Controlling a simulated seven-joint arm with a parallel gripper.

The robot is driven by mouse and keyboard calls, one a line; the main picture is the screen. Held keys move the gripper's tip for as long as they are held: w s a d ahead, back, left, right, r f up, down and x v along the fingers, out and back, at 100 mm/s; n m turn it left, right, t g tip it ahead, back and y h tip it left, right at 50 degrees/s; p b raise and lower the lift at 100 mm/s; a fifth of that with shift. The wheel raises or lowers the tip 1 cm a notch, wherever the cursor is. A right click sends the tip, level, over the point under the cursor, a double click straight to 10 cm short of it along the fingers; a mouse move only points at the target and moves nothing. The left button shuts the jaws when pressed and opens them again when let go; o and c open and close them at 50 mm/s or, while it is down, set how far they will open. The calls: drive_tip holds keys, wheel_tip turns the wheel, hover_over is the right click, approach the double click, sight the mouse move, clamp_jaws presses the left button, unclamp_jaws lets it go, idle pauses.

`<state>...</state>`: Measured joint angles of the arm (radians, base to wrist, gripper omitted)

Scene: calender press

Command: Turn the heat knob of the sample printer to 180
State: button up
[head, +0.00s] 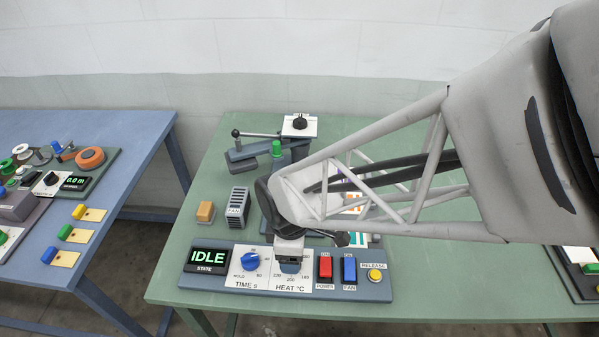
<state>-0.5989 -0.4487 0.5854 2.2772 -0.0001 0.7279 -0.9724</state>
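The sample printer's control panel (211,283) lies along the front of the green table. Its heat dial plate (291,287), marked "HEAT °C", is right of the time dial. My gripper (290,262) points down over the heat dial, right at the place of its knob. The gripper and wrist hide the knob and most of the scale, so its pointer cannot be read. A small blue-grey part shows under the gripper; I cannot tell whether it is knob or fingertip. Whether the fingers are open or shut on the knob is not visible.
Left of the gripper are the blue time knob (250,261) and a display (208,257) reading IDLE. Close on its right are the red power switch (325,267), blue fan switch (349,270) and yellow release button (375,275). A press lever (258,134) stands behind.

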drive_tip(key=shift+f, duration=2)
drive_tip(key=shift+c, duration=0.2)
drive_tip(key=c, duration=0.9)
